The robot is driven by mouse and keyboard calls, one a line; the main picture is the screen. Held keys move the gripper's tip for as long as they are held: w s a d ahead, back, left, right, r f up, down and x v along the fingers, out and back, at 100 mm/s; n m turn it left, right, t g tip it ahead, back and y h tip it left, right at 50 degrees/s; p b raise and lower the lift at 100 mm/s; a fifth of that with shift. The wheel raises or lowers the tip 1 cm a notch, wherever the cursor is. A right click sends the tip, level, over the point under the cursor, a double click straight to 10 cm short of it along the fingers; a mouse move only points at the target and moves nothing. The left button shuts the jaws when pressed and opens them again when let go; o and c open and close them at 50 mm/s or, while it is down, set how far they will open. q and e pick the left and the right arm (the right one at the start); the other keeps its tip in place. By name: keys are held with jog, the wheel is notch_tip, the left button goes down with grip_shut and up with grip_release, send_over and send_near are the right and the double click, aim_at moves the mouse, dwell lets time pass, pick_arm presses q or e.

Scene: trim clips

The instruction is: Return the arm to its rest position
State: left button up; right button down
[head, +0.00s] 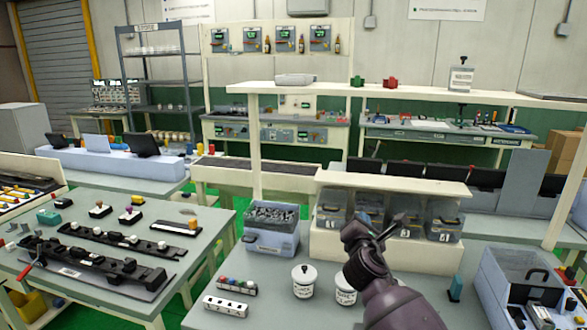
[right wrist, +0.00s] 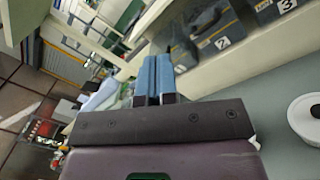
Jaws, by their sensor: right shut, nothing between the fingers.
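My right arm comes in from the bottom of the head view, over the near grey table. Its gripper (head: 392,228) is raised in front of the row of numbered bins and holds nothing. In the right wrist view the two blue-padded fingers (right wrist: 154,78) are together, with nothing between them. My left gripper is in neither view.
Near my right arm stand white lidded jars (head: 304,281), a blue-grey bin of dark parts (head: 271,231), a strip of coloured pieces (head: 236,286) and a cream bin shelf (head: 330,247). A clear-lidded case (head: 519,284) is at right. A side table (head: 205,215) holds dark rails.

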jog(key=s+d+f+m+g+y+b, duration=0.1)
jog(key=s+d+f+m+g, duration=0.2)
jog(key=s+f+m, duration=0.9)
jog(key=s+d+f+m+g+y+b, duration=0.1)
jog(key=s+d+f+m, duration=0.4)
jog(key=s+f+m, duration=0.8)
jog(key=s+f+g, duration=0.1)
jog(key=s+f, duration=0.2)
jog(key=s, duration=0.4)
jog(key=s+f+g+y, duration=0.1)
jog(key=s+f, duration=0.2)
jog(key=s, duration=0.5)
jog(key=shift+s+d+f+g+y, duration=0.15)
jog(key=shift+d+f+g+y, duration=0.05)
jog(key=shift+f+g+y, duration=0.1)
